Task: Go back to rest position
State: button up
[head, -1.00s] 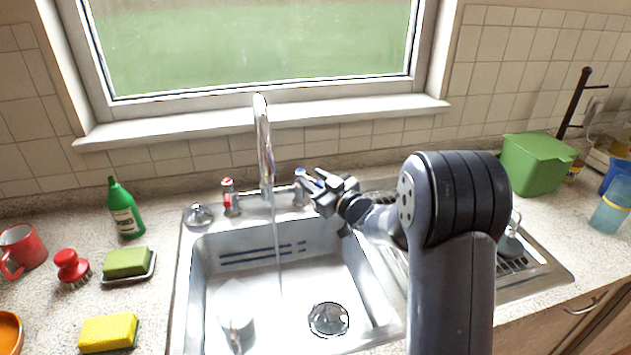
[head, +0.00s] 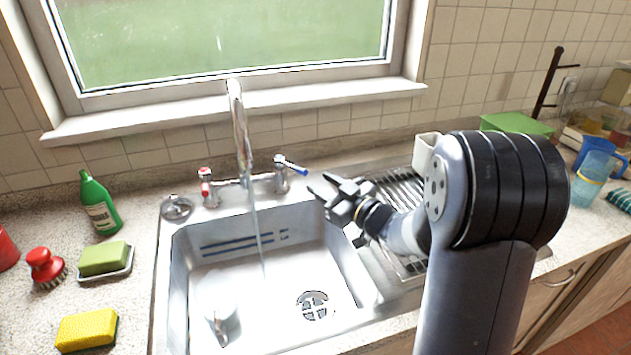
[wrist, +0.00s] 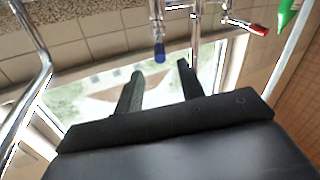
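My gripper (head: 318,190) is above the right rim of the sink, to the right of the blue-marked tap handle (head: 291,166) and apart from it. In the wrist view its two dark fingers (wrist: 160,72) are spread with nothing between them. The blue handle (wrist: 159,50) shows just beyond the fingers in that view. A chrome faucet (head: 240,130) stands behind the sink (head: 180,285) with a stream of water running from it. The red-marked tap handle (head: 205,185) is left of the faucet. My arm's large joint hides part of the drying rack.
A metal drying rack (head: 392,188) lies right of the sink. A green bottle (head: 100,205), a red brush (head: 43,265) and sponges (head: 87,330) are on the left counter. A green box (head: 515,124) and blue cups (head: 597,172) stand right. A white cup-like item lies in the sink.

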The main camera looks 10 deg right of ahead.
aim_at(294, 169)
dwell(0.3)
jog(key=p+x, duration=0.1)
jog(key=x, duration=0.9)
jog(key=shift+w+a+p, duration=0.25)
jog(key=shift+w+p, duration=0.05)
jog(key=shift+a+f+b, duration=0.1)
jog(key=shift+f+b, duration=0.05)
jog(key=shift+b, duration=0.15)
jog(key=shift+s+a+m+t+h, duration=0.15)
jog(key=shift+m+t+h, duration=0.25)
jog(key=shift+h, duration=0.3)
jog(key=shift+d+y, duration=0.3)
jog(key=shift+y, duration=0.1)
